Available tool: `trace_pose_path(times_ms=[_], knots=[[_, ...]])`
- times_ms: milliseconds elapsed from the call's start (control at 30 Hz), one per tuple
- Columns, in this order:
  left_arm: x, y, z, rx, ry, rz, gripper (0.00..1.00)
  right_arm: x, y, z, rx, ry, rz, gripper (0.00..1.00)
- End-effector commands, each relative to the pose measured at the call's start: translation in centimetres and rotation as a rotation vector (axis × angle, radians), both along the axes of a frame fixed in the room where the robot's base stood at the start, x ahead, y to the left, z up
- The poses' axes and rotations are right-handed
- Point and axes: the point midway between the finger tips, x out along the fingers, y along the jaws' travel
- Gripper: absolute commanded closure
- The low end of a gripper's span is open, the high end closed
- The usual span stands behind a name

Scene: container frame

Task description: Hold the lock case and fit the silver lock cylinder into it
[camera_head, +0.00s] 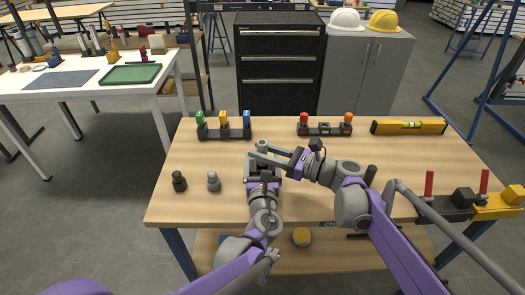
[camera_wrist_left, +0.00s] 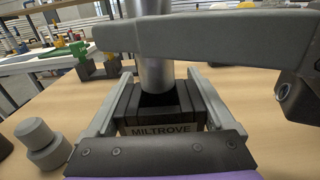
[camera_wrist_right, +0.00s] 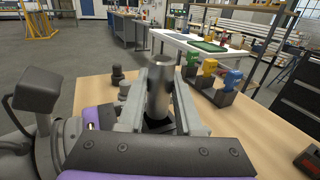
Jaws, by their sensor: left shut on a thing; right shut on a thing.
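The lock case (camera_wrist_left: 125,120) is a black block marked MILTROVE with a dark square opening on top. My left gripper (camera_head: 264,178) is shut on its sides and holds it over the table; the case (camera_head: 262,168) is partly hidden in the head view. The silver lock cylinder (camera_wrist_left: 157,72) stands upright above the case, its lower end at the opening. I cannot tell how far it is inside. My right gripper (camera_head: 266,152) is shut on the cylinder, which shows between its fingers in the right wrist view (camera_wrist_right: 159,88).
A dark peg-like piece (camera_head: 179,182) and a grey one (camera_head: 213,182) stand at the left. Racks with coloured pieces (camera_head: 223,131) (camera_head: 325,129) and a yellow level (camera_head: 408,127) lie at the back. Black-yellow clamp-like items (camera_head: 447,207) are at the right edge.

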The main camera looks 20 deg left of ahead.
Motion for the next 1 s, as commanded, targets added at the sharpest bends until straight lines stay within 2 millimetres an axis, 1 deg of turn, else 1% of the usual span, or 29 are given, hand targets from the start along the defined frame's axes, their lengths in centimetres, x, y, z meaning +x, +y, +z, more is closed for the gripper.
trace_pose_path(times_ms=[267, 1000], knots=[[0.0, 0.0, 0.0, 0.0, 0.0, 0.0, 1.0, 0.0, 0.0, -0.1, 0.001, 0.0, 0.0, 1.0], [0.0, 0.0, 0.0, 0.0, 0.0, 0.0, 1.0, 0.0, 0.0, -1.7, 0.001, 0.0, 0.0, 1.0]])
